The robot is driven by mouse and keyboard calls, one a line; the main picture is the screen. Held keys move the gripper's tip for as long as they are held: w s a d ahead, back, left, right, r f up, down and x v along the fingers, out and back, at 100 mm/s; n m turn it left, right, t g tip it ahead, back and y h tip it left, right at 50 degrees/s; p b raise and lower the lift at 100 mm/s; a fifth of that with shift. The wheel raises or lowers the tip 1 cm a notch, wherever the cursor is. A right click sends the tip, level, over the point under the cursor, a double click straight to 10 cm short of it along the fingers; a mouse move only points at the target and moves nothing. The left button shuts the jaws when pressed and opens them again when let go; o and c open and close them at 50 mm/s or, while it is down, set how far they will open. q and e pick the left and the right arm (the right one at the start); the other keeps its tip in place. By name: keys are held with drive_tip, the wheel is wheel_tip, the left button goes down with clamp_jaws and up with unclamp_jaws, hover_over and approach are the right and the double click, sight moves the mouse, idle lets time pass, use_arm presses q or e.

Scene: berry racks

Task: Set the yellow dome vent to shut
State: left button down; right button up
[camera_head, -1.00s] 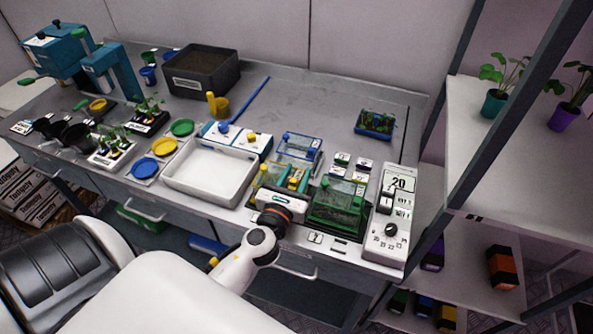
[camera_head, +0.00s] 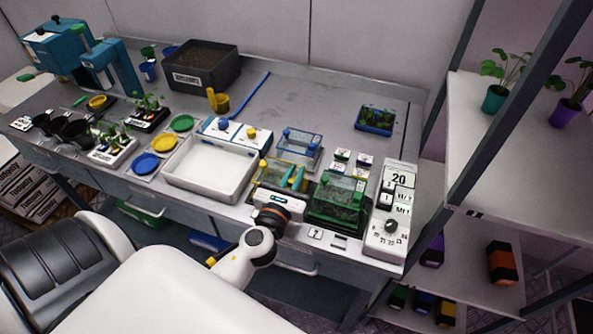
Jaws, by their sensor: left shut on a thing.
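The yellow dome (camera_head: 268,178), a clear cover with a yellow frame and a yellow knob on top, stands near the front of the bench, left of the green dome (camera_head: 336,200). My left gripper (camera_head: 295,177) reaches over the bench's front edge. Its teal fingers are at the right part of the yellow dome and shut on its vent. The vent itself is mostly hidden between the fingers, so its setting cannot be read. My right gripper is out of view.
A blue dome (camera_head: 299,151) stands just behind, and a white tray (camera_head: 211,178) lies to the left. A control box with a dial (camera_head: 390,226) stands at the right. Free bench lies behind the blue dome.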

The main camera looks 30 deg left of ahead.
use_arm(q)
drive_tip(key=c, duration=1.4)
unclamp_jaws()
drive_tip(key=shift+s, duration=0.1)
drive_tip(key=shift+s+d+f, duration=0.15)
drive_tip(key=shift+s, duration=0.2)
drive_tip(key=b+v, duration=0.5)
drive_tip(key=v, duration=0.6)
drive_tip(key=shift+s, duration=0.1)
